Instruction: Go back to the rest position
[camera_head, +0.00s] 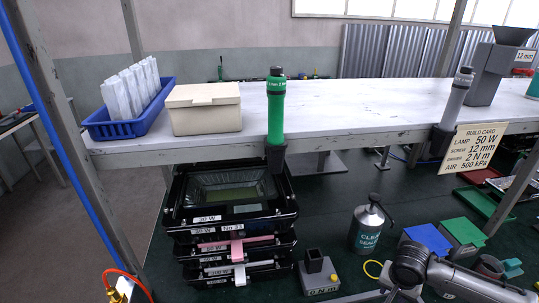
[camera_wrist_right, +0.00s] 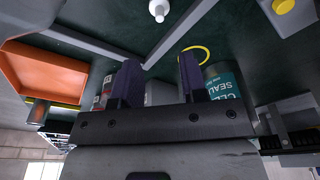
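My right gripper (camera_wrist_right: 157,70) shows in the right wrist view with its two dark fingers apart. Nothing is held between them; a grey object shows behind the gap. The sealant can (camera_wrist_right: 223,84) appears just behind the right finger in that view, and I cannot tell how far off it is. In the head view my right arm comes in at the lower right, near the same can (camera_head: 368,228), and its fingertips cannot be made out there. My left gripper is in neither view.
A shelf (camera_head: 350,105) crosses above the dark green bench, with a green driver (camera_head: 276,105) and a grey driver (camera_head: 457,98) at its front edge. Stacked black housings (camera_head: 232,222), a grey block (camera_head: 318,272), blue (camera_head: 428,240) and green boxes (camera_head: 463,234) stand below. An orange tray (camera_wrist_right: 45,72) shows too.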

